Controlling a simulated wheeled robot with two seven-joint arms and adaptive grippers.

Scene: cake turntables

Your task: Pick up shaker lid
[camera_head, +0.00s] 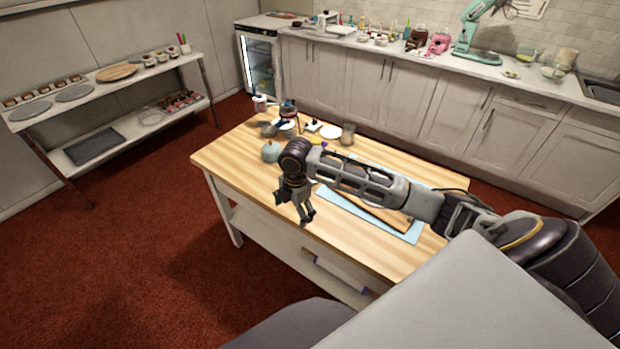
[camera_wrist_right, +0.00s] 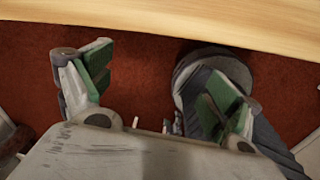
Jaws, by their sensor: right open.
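My right gripper (camera_head: 295,207) hangs above the near-left part of the wooden table (camera_head: 235,160) in the head view, pointing down. In the right wrist view the right gripper (camera_wrist_right: 160,88) has its two green-padded fingers wide apart with nothing between them. That view shows only the table edge (camera_wrist_right: 250,22), red carpet and part of my own body. I cannot pick out the shaker lid for certain among the small items at the table's back. A pale blue rounded item (camera_head: 270,152) sits left of my right wrist. My left gripper is not in view.
A white plate (camera_head: 330,131) and a glass-like cup (camera_head: 348,134) stand at the table's back. A light blue mat (camera_head: 412,233) lies partly under my right arm. The table's left front is bare. A shelf rack (camera_head: 145,72) stands left; counters (camera_head: 400,62) line the back.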

